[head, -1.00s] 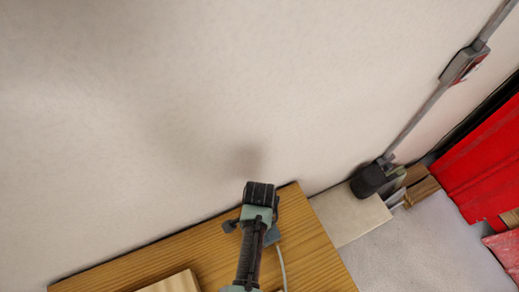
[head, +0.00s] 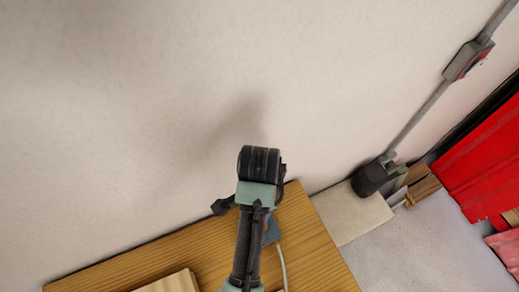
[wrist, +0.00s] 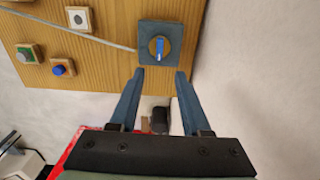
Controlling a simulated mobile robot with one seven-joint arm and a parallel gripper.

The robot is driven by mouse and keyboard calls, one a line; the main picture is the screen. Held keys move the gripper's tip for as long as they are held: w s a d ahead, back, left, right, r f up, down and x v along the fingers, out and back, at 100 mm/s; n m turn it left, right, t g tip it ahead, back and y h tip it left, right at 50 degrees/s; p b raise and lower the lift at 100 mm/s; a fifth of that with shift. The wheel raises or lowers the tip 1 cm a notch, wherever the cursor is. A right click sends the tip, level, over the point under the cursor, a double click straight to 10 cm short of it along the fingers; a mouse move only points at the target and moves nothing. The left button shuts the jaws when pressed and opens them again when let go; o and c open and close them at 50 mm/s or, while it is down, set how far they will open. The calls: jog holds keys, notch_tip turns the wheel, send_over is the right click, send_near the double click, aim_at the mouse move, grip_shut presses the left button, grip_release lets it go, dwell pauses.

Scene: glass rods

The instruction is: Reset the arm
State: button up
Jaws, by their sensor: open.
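My gripper (wrist: 159,73) is open and empty in the wrist view, with its two blue-grey fingers spread apart. Its fingertips show just below a dark blue-grey box (wrist: 146,61) with a round yellow dial and blue knob. Whether they touch the box cannot be told. My dark arm (head: 247,235) reaches up over the wooden board (head: 312,245) in the head view, where the fingers cannot be made out. The box shows partly behind the arm in the head view (head: 272,231).
Small wooden-based controls sit on the board: a grey one (wrist: 79,18), a green one (wrist: 26,54) and a blue one (wrist: 60,69). A pale cable (wrist: 75,30) runs to the box. A pale wall (head: 120,110) borders the board. Red panels (head: 480,155) stand at right.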

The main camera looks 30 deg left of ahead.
jog(key=shift+r, duration=0.35)
dwell(0.3)
jog(key=w+d+r+n+t+y, duration=0.1)
jog(key=w+d+r+n+t, duration=0.15)
jog(key=w+r+t, duration=0.65)
jog(key=w+d+r+n+t, duration=0.25)
jog(key=w+r, duration=0.25)
jog(key=r, duration=0.5)
jog(key=w+d+r+n+t, duration=0.1)
jog(key=w+d+r+t, duration=0.3)
jog(key=r, duration=0.7)
notch_tip(320, 180, up, 10)
jog(key=d+n+t+h, duration=0.1)
jog(key=d+n+t, duration=0.1)
jog(key=s+r+t+b, duration=1)
jog(key=s+r+b, duration=0.1)
jog(key=r, duration=0.3)
jog(key=shift+s, duration=0.7)
